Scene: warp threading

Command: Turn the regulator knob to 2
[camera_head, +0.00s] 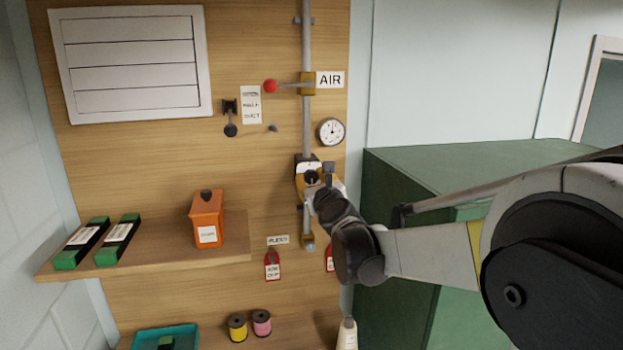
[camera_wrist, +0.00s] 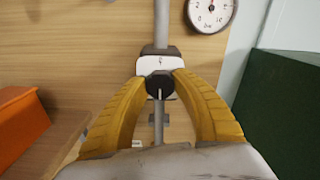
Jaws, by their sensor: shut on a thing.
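The regulator (camera_head: 306,170) sits on the vertical grey pipe, below the round gauge (camera_head: 331,131). In the wrist view its white dial plate (camera_wrist: 161,64) carries a mark at the top that is too small to read for sure. The black knob (camera_wrist: 159,85) has a light pointer line that looks roughly vertical. My gripper (camera_wrist: 160,80) has its yellow fingers closed in on both sides of the knob, gripping it. In the head view my gripper (camera_head: 314,182) is at the regulator and hides much of it. The gauge also shows in the wrist view (camera_wrist: 211,10).
A red-knobbed lever (camera_head: 271,86) by the AIR sign (camera_head: 330,79) is above. An orange box (camera_head: 207,218) and two green-black boxes stand on the left shelf (camera_head: 150,258). Red tags (camera_head: 272,267) hang below. A green cabinet (camera_head: 470,165) is close on the right.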

